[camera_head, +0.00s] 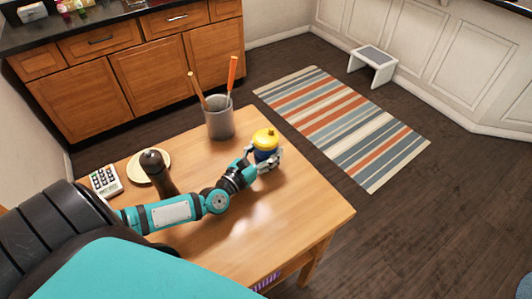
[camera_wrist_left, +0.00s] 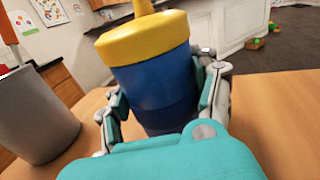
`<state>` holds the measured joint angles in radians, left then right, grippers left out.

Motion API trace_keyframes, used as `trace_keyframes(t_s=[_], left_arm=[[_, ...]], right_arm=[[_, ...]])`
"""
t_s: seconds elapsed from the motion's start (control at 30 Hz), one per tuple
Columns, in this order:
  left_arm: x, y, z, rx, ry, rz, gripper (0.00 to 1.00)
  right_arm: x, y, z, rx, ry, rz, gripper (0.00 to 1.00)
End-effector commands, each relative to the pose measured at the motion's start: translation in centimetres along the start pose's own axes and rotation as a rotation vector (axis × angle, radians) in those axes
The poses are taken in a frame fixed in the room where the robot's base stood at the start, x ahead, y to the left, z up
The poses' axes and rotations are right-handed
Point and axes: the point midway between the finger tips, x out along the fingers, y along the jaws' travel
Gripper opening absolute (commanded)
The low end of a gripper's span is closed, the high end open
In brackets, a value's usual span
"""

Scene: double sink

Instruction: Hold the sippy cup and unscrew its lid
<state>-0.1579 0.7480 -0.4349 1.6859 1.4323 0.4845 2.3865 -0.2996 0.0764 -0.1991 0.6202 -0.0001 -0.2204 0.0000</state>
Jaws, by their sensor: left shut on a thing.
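The sippy cup (camera_head: 264,154) has a blue body and a yellow lid (camera_head: 265,137) with a spout on top. It stands upright on the wooden table, and the lid is on it. In the left wrist view the blue body (camera_wrist_left: 155,85) and the yellow lid (camera_wrist_left: 142,38) fill the middle. My left gripper (camera_head: 265,162) is shut on the blue body, with a finger on each side, below the lid. The gripper (camera_wrist_left: 162,105) hides the lower part of the cup in the left wrist view. My right gripper is not in view.
A grey utensil holder (camera_head: 219,122) with wooden and orange-handled tools stands behind the cup. A dark pepper mill (camera_head: 155,168), a round board (camera_head: 138,172) and a calculator (camera_head: 105,181) are at the table's left. The table's right side (camera_head: 315,205) is clear.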

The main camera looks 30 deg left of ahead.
Motion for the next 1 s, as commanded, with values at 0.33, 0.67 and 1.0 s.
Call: trace_keyframes(t_s=[0.33, 0.67, 1.0], left_arm=[[-0.1, 0.0, 7.2, -0.001, -0.002, -0.001, 0.29], [0.0, -0.1, 8.7, 0.0, -0.001, -0.002, 0.29], [0.0, 0.0, 8.6, 0.0, -0.001, -0.001, 0.32]], right_arm=[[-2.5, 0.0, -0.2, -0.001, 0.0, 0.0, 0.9], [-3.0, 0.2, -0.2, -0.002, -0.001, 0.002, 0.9], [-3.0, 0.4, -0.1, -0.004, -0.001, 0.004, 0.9]])
